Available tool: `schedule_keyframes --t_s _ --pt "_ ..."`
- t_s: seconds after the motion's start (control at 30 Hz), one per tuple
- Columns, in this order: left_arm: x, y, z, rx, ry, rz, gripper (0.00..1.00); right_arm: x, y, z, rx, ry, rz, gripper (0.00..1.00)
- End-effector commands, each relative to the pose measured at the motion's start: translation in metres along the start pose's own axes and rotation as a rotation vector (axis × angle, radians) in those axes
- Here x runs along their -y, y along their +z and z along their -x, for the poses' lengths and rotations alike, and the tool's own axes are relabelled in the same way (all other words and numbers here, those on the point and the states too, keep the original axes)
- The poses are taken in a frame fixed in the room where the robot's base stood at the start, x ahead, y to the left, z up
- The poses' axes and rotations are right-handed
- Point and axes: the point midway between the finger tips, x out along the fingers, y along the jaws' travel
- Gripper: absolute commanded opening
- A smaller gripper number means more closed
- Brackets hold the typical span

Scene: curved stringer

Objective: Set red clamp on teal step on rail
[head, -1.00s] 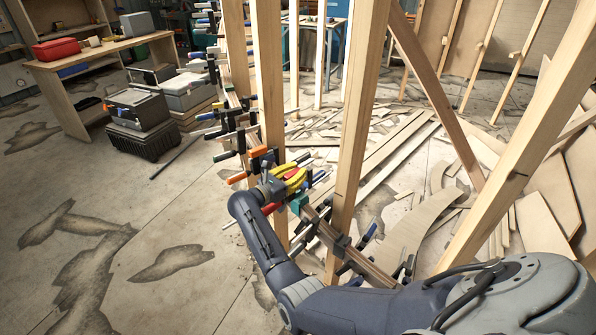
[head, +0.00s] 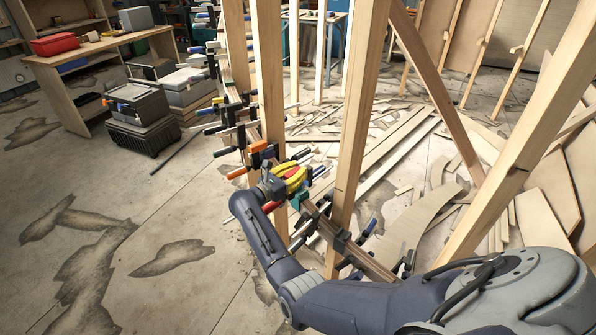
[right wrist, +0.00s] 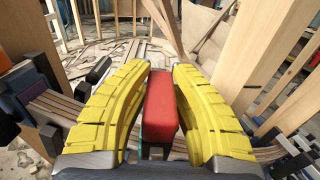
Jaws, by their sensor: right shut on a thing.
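My right gripper (head: 291,178), with ribbed yellow fingers, is at the curved wooden rail (head: 372,265), between two upright posts. In the right wrist view the yellow fingers (right wrist: 160,95) stand on both sides of a red block-shaped part of the red clamp (right wrist: 161,103) and are shut on it. The rest of the clamp is hidden. A teal patch, seemingly the teal step (head: 299,198), shows just below the gripper in the head view. I cannot tell whether the clamp touches the step. My left gripper is not in view.
Several dark clamps (head: 340,240) sit along the rail on both sides of the gripper. Upright wooden posts (head: 355,120) stand close by. Loose boards (head: 420,225) lie on the floor behind. Open floor is at the left.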

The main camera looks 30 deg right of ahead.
Motion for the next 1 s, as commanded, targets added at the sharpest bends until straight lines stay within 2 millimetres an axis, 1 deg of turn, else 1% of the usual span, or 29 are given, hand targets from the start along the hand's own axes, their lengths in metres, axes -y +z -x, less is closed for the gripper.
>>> schedule_keyframes --t_s 0.17,1.0 --pt "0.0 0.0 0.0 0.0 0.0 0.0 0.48 -0.001 -0.001 0.0 0.003 0.0 -0.001 0.0" --pt "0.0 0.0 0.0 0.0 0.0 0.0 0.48 -0.001 -0.027 -0.001 0.003 0.0 0.0 0.0"
